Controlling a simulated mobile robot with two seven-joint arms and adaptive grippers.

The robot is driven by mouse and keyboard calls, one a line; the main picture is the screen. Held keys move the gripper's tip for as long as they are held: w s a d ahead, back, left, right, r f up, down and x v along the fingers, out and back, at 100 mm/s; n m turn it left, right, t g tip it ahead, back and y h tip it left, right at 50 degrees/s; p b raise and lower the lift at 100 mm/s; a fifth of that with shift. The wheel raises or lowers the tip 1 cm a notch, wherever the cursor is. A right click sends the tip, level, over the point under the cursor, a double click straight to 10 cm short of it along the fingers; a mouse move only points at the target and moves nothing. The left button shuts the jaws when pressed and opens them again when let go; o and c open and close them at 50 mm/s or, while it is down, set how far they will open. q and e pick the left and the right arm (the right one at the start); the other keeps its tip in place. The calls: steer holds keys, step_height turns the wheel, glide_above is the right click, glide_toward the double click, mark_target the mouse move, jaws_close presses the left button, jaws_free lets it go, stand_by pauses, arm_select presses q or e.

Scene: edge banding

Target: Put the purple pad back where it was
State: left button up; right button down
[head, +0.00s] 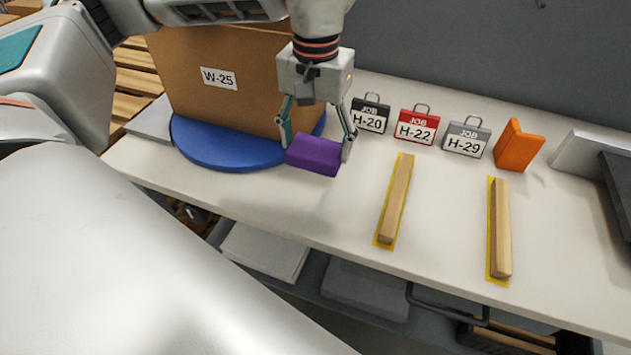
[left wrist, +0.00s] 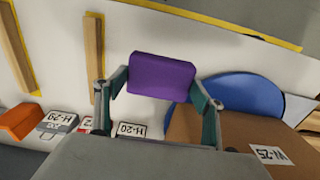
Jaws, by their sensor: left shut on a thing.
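The purple pad (head: 314,155) is a small block held between the fingertips of my left gripper (head: 318,148). It is beside the front right edge of the blue round base (head: 215,150) under the cardboard box. In the left wrist view the pad (left wrist: 162,76) sits between the two fingers of the gripper (left wrist: 160,92), which are shut on it. I cannot tell whether the pad touches the bench (head: 350,215) or hangs just above it. My right gripper is not in view.
The box (head: 250,75) labelled W-25 stands on the blue base. Tags H-20 (head: 370,115), H-22 (head: 417,124) and H-29 (head: 466,138) and an orange block (head: 518,146) line the back. Two wooden strips (head: 397,200) (head: 500,228) lie on yellow outlines. Bench between pad and near strip is clear.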

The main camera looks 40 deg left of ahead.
arm_select(q)
step_height(320, 180, down, 11)
steer(key=shift+r+b, duration=0.15)
steer(key=shift+b, duration=0.3)
steer(key=shift+f, duration=0.25)
steer(key=shift+f, duration=0.1)
steer(key=o, duration=1)
step_height(320, 180, up, 11)
steer(key=shift+r+p, duration=0.2)
steer(key=shift+p, duration=0.35)
steer(key=shift+r, duration=0.5)
